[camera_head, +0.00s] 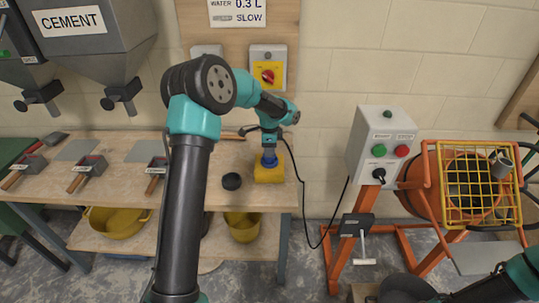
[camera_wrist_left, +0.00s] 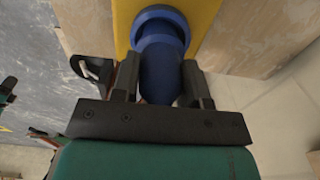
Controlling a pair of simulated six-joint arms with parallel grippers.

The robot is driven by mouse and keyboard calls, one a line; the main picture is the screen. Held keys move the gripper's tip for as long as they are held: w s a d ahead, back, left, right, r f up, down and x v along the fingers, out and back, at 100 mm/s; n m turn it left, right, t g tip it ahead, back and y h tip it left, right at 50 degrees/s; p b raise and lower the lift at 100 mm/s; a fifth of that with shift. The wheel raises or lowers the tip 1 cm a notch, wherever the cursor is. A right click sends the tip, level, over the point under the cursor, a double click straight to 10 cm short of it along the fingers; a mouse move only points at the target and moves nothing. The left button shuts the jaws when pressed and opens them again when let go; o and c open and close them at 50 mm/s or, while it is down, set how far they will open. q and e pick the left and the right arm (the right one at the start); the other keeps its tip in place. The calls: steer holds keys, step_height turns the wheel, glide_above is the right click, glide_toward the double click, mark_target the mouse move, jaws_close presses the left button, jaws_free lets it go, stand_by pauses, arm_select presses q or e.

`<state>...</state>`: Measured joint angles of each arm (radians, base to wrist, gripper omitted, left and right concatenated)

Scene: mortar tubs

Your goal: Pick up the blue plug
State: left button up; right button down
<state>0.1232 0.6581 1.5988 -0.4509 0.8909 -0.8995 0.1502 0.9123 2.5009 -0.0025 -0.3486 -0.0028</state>
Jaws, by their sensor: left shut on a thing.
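The blue plug (camera_head: 269,160) stands at the yellow block (camera_head: 268,175) on the right end of the wooden bench. In the left wrist view the blue plug (camera_wrist_left: 161,70) has a round collar at its far end against the yellow block (camera_wrist_left: 203,18). My left gripper (camera_head: 269,148) is above the block, reaching down. In the left wrist view its two dark fingers (camera_wrist_left: 161,85) are shut on the plug's body, one on each side. Whether the plug is seated in the block or just clear of it cannot be told. My right gripper is not in view.
A black round piece (camera_head: 231,181) lies left of the block on the bench (camera_head: 120,190). A black cable (camera_head: 301,190) hangs between the bench end and the grey control box (camera_head: 383,143). An orange mixer (camera_head: 465,190) with a yellow guard stands at right.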

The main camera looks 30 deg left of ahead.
arm_select(q)
steer(key=shift+r, duration=0.1)
steer(key=shift+c, duration=0.3)
steer(key=shift+r, duration=1.75)
steer(key=s+d+r, duration=0.1)
steer(key=s+d, duration=0.7)
steer(key=s, duration=0.5)
steer(key=shift+s+d+r, duration=0.2)
steer(key=shift+s, duration=0.15)
steer(key=s+a+f, duration=0.5)
steer(key=s+a, duration=0.2)
steer(key=s, duration=0.3)
steer(key=shift+s+a+f, duration=0.25)
steer(key=shift+a+f, duration=0.05)
steer(key=shift+f, duration=0.05)
steer(key=w+a+f, duration=0.1)
steer(key=w+a, duration=0.9)
steer(key=w, duration=0.1)
steer(key=shift+a+f, duration=0.2)
